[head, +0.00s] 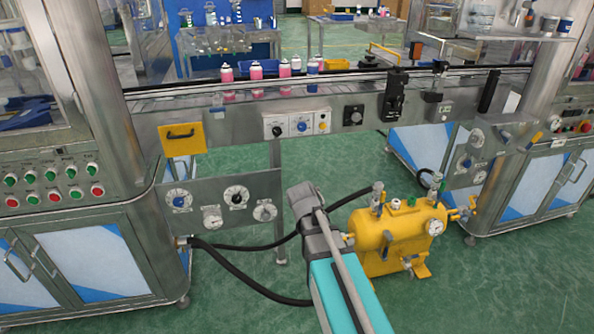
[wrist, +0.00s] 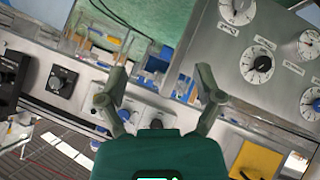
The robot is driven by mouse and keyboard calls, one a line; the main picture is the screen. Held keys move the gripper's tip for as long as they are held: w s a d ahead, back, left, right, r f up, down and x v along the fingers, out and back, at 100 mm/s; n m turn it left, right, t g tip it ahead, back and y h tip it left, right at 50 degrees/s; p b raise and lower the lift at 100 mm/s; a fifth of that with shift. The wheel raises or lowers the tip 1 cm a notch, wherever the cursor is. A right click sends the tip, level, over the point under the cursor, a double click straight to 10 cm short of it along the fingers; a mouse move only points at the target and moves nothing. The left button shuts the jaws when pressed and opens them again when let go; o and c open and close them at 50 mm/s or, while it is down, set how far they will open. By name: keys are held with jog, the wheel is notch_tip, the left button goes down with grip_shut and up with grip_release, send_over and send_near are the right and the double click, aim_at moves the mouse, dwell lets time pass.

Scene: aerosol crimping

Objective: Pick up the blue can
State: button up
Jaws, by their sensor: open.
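The blue can (head: 313,66) stands upright on the conveyor (head: 180,92), at the right end of a short row of cans in the head view. My gripper (wrist: 162,88) shows in the wrist view with its two fingers spread wide and nothing between them. In the head view my arm reaches up from the bottom centre and ends low in front of the conveyor, well below and apart from the blue can. The fingers cannot be made out there. I cannot pick out the blue can in the wrist view.
Several pink cans (head: 256,69) stand left of the blue can. The conveyor's front panel carries knobs and a yellow plate (head: 183,138). A dial panel (head: 222,201) sits lower left. A yellow tank (head: 398,240) with black hoses stands right of my arm. Steel cabinets flank both sides.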

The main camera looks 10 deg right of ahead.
jog(key=s+a+f+m+g+y, duration=0.1)
jog(key=s+a+f+g, duration=0.1)
jog(key=s, duration=0.8)
jog(key=s+a+f+m+g+y, duration=0.1)
jog(key=s+a+f+g+y, duration=0.1)
jog(key=s+f+g, duration=0.2)
jog(key=shift+s+a+f+m+g, duration=0.3)
jog(key=shift+s+g, duration=1.4)
jog(key=shift+s, duration=1.8)
jog(key=shift+d, duration=0.1)
jog(key=shift+c, duration=0.3)
